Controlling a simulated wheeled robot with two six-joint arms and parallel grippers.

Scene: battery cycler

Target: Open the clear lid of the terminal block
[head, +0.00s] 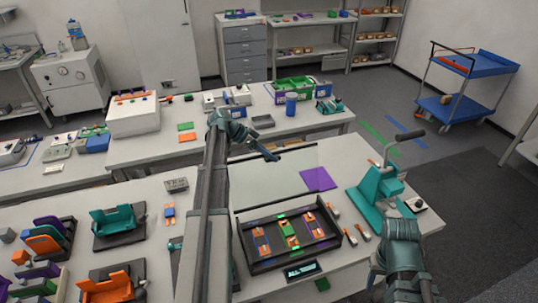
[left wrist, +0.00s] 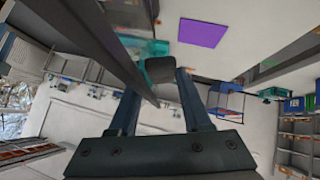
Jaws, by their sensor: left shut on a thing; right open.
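The terminal block (head: 262,268) is a dark open tray with orange, purple and green parts in it, in the head view. Its clear lid (head: 275,185) is a large see-through panel rising from the tray's back edge. My left gripper (head: 272,156) is at the lid's top edge. In the left wrist view my left gripper (left wrist: 158,72) is shut on a small dark piece between its fingertips, seemingly the lid's tab. My right gripper (head: 376,278) is low at the right, open, mostly hidden by my arm, and away from the lid.
A teal press (head: 372,197) with a black handle stands right of the tray. A purple square (head: 318,179) lies behind it; the left wrist view shows it too (left wrist: 203,32). A small display (head: 302,271) is in front. Teal and orange holders (head: 118,218) fill the left.

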